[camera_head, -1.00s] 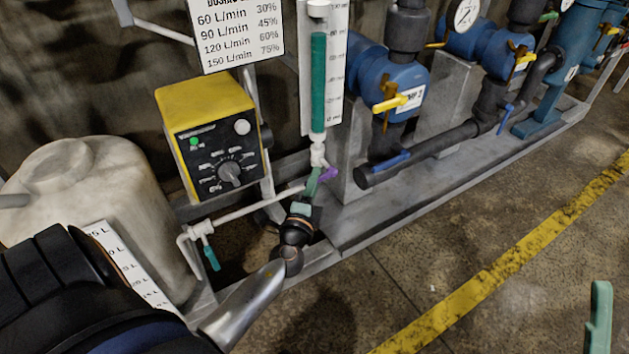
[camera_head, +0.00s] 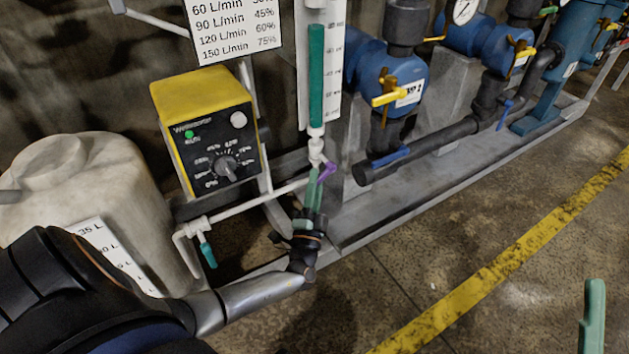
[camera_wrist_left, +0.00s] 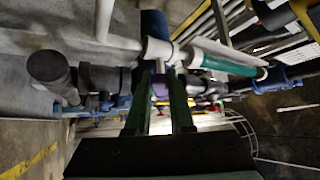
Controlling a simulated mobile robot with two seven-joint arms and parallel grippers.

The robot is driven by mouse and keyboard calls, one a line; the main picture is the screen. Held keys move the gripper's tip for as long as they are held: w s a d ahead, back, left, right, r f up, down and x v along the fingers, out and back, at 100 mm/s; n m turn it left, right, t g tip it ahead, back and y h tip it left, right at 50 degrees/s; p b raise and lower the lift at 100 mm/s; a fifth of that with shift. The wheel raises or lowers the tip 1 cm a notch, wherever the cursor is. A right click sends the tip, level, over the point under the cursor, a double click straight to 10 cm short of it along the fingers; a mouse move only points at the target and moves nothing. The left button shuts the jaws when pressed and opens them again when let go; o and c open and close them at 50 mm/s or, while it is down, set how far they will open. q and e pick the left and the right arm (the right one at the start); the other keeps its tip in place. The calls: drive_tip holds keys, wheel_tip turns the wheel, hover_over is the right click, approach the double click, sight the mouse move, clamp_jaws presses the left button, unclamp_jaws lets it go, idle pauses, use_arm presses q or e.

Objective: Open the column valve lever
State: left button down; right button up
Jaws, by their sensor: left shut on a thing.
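The clear column with green liquid (camera_head: 316,75) stands on a white valve fitting (camera_head: 316,152). The purple column valve lever (camera_head: 327,170) sticks out just below that fitting, angled to the right. My left gripper (camera_head: 319,183) reaches up from below, its green fingers closed around the lever. In the left wrist view the purple lever (camera_wrist_left: 161,89) shows between the two green fingertips (camera_wrist_left: 161,95), partly hidden by them. One green finger of my right gripper (camera_head: 593,315) shows at the bottom right edge, away from the valve; its opening cannot be seen.
The yellow pump controller (camera_head: 205,130) and white tank (camera_head: 80,190) stand left of the column. White piping with a teal-handled valve (camera_head: 207,254) runs close to my left wrist. Blue pumps (camera_head: 385,80) stand to the right. The floor in front is clear.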

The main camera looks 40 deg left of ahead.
use_arm(q)
drive_tip(key=shift+w+n+y, duration=0.15)
drive_tip(key=shift+n+y, duration=0.25)
drive_tip(key=c, duration=0.8)
unclamp_jaws()
drive_tip(key=shift+f, duration=0.1)
